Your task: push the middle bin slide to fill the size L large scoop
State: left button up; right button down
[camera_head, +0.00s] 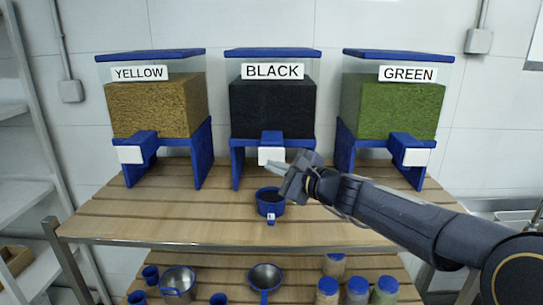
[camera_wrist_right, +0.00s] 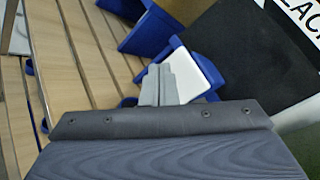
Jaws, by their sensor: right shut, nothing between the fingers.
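The middle bin (camera_head: 272,105), labelled BLACK, holds dark material and stands on a blue stand. Its slide has a white front plate (camera_head: 271,156) below the bin. The blue large scoop (camera_head: 268,208) stands on the table below the slide, with a small white tag on its front; the tag's letter is too small to read. Its inside looks dark. My right gripper (camera_head: 273,168) is shut and empty, with its fingertips at the slide's white plate. In the right wrist view the fingertips (camera_wrist_right: 158,85) overlap the white plate (camera_wrist_right: 178,55); contact cannot be told. My left gripper is out of view.
A YELLOW bin (camera_head: 155,108) stands to the left and a GREEN bin (camera_head: 400,108) to the right, each with its own slide. The slatted table (camera_head: 140,215) is clear at the front left. A lower shelf holds blue cups, a pan (camera_head: 265,277) and several jars.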

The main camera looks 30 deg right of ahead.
aim_at(270, 158)
jog(key=shift+w+d, duration=0.45)
jog(key=shift+w, duration=0.3)
jog(key=shift+w, duration=0.1)
dwell(1.5)
jog(key=shift+w+d, duration=0.2)
jog(key=shift+w, duration=0.05)
jog(key=shift+w+d, duration=0.55)
jog(key=shift+w, duration=0.3)
dwell(1.2)
jog(key=shift+s, duration=0.15)
jog(key=shift+s+a+b, duration=0.55)
jog(key=shift+s+a, duration=0.15)
jog(key=shift+s, duration=0.35)
